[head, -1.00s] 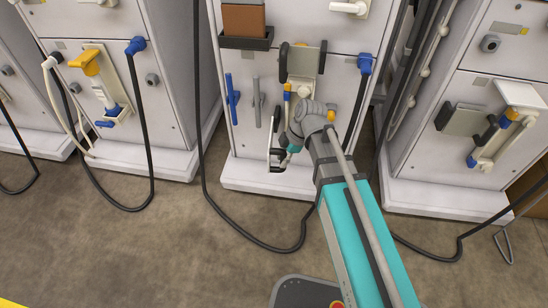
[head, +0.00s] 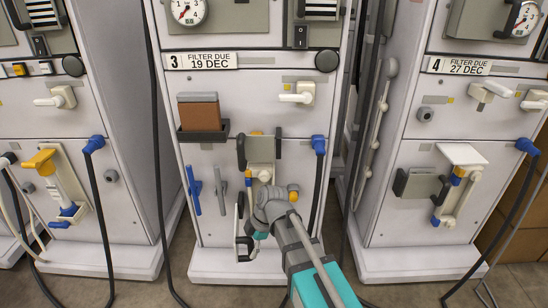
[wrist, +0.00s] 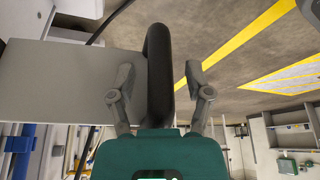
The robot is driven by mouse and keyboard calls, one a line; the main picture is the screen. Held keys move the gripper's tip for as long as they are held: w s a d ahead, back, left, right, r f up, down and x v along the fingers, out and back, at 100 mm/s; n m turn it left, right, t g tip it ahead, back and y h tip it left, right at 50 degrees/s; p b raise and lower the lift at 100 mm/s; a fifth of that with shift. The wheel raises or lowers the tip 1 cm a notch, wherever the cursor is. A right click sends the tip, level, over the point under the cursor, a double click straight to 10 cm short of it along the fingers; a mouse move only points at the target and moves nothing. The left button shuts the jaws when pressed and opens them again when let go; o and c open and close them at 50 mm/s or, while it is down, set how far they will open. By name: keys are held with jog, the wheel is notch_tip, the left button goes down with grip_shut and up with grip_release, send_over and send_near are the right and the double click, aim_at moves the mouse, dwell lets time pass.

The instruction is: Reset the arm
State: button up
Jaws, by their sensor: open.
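My gripper (wrist: 161,85) is open in the wrist view, with one grey finger on each side of a black rounded bar (wrist: 160,60). The bar runs along the edge of a flat grey plate (wrist: 90,80); I cannot tell whether either finger touches it. In the head view, my gripper (head: 244,228) is low at the front of machine 3 (head: 215,160), below a grey holder with black ends (head: 262,150). My wrist joints hide part of the holder's lower end and the machine front there.
Machine 4 (head: 395,215) stands to the right, with its own holder (head: 421,185). Another machine (head: 100,195) stands left, with a yellow-topped holder (head: 41,160). Dark hoses (head: 320,175) hang down the fronts. Yellow lines (wrist: 240,38) mark open floor.

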jog(key=d+r+m+t+h+p, duration=0.1)
jog(key=d+r+m+p, duration=0.2)
jog(key=d+m, duration=0.6)
jog(key=d+r+m+h+p, duration=0.2)
jog(key=d+r+m+p, duration=0.15)
jog(key=d+m, duration=0.55)
jog(key=d+r+m+t+h+p, duration=0.1)
jog(key=d+r+m+p, duration=0.15)
jog(key=d+m, duration=0.65)
notch_tip(320, 180, up, 36)
jog(key=d+n+p, duration=0.2)
jog(key=n+p, duration=0.1)
jog(key=p, duration=3.4)
jog(key=shift+s+d+p, duration=0.2)
jog(key=shift+s+p, duration=0.1)
jog(key=shift+s, duration=0.15)
jog(key=shift+r, duration=0.1)
jog(key=shift+c, duration=0.6)
jog(key=shift+a, duration=0.1)
